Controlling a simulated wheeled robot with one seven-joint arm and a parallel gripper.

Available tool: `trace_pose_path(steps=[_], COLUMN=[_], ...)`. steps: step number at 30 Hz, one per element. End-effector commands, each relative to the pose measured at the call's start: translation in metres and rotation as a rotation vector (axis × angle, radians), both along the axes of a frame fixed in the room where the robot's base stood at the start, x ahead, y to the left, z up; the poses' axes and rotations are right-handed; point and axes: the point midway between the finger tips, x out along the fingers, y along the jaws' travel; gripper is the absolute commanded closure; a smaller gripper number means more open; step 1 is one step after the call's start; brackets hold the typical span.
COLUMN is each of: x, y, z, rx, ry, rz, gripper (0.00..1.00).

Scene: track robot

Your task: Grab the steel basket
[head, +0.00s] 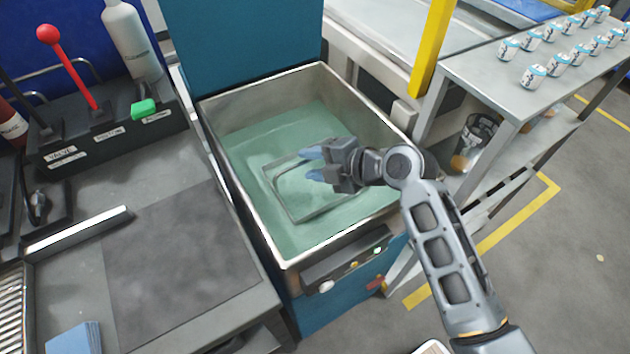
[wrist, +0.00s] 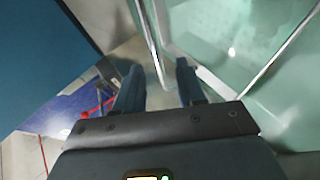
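The steel basket (head: 322,212) is a thin rectangular metal frame with a raised handle (head: 287,163). It sits in the green liquid of an open steel-rimmed tank (head: 232,101). My gripper (head: 313,164) is over the basket's far right part, close to the handle, with its fingers pointing left. In the wrist view, the two blue fingers (wrist: 158,74) are apart. A thin metal bar (wrist: 151,42) runs up between them in that view; I cannot tell whether it touches either finger. My gripper hides part of the basket's right side.
The tank's rim surrounds the basket, with a teal panel (head: 245,38) behind. A control strip (head: 345,262) is on the tank's front. A bench with levers (head: 90,100) stands left. A metal table (head: 490,70) with several cans stands right.

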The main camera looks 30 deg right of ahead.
Motion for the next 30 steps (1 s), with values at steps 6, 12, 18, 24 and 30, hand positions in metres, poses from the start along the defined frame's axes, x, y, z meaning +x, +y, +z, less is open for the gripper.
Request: trace_pose_path(steps=[6,12,18,24,30], x=[0.0141,0.0142,0.0140,0.0140,0.0139], y=[0.0068,0.0068,0.0067,0.0066,0.0066], z=[-0.0083,-0.0090,-0.0089,-0.0088,-0.0089], rx=[-0.001,-0.001,0.000,0.000,0.000], ry=[-0.001,-0.001,-0.001,-0.001,-0.001], rz=[-0.001,-0.001,-0.001,-0.001,-0.001], gripper=[0.61,0.61,0.79,0.98,1.00])
